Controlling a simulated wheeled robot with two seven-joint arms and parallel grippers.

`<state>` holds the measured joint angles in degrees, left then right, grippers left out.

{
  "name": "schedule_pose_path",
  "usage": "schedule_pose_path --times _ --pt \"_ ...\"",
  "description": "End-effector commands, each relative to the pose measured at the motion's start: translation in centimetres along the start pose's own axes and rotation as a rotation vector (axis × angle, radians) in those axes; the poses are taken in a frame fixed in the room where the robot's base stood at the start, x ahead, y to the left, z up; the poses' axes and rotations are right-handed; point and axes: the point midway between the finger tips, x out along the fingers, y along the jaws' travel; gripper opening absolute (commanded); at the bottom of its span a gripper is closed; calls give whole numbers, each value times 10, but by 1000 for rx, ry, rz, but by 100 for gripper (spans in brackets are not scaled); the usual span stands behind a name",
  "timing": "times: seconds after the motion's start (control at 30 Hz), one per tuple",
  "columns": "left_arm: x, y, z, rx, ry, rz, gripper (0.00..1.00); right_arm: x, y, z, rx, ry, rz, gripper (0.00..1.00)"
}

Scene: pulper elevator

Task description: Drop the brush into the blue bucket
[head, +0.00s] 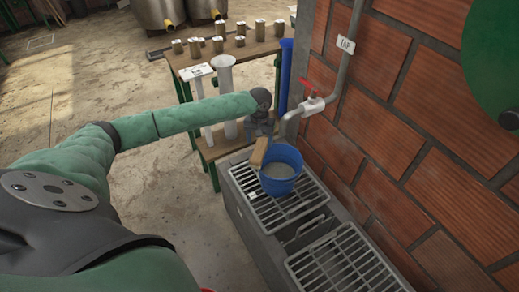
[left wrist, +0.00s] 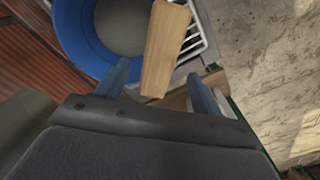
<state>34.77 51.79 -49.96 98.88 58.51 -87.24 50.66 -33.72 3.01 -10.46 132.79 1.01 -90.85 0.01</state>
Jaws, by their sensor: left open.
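The brush, seen as a pale wooden block (head: 259,152), is at the left rim of the blue bucket (head: 284,186). The bucket stands upright on a metal grate and has greyish contents. My left gripper (head: 262,130) is above the brush, beside the bucket. In the left wrist view, my left gripper (left wrist: 163,84) is open, with its two blue-grey fingers apart. The brush (left wrist: 166,45) shows between and beyond the fingers, overlapping the bucket's rim (left wrist: 72,40). I cannot tell whether the brush touches the rim or a finger. No bristles show. My right gripper is not in view.
A grated stone trough (head: 262,218) supports the bucket. A pipe with a red-handled tap (head: 313,104) is just behind it, along the brick wall (head: 380,150). A wooden table (head: 235,52) with several metal canisters stands behind. Open floor lies to the left.

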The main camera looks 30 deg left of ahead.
Motion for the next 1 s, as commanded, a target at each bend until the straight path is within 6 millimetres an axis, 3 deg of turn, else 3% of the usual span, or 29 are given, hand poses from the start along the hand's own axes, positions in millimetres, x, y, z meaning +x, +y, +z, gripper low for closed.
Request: schedule_pose_path --times 0.2,0.4,1.0 --pt "-38 0 0 0 1 0 67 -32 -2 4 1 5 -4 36" --pt "-60 0 0 0 0 0 67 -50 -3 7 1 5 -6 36" --pt "-67 0 0 0 -1 0 67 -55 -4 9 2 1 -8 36"
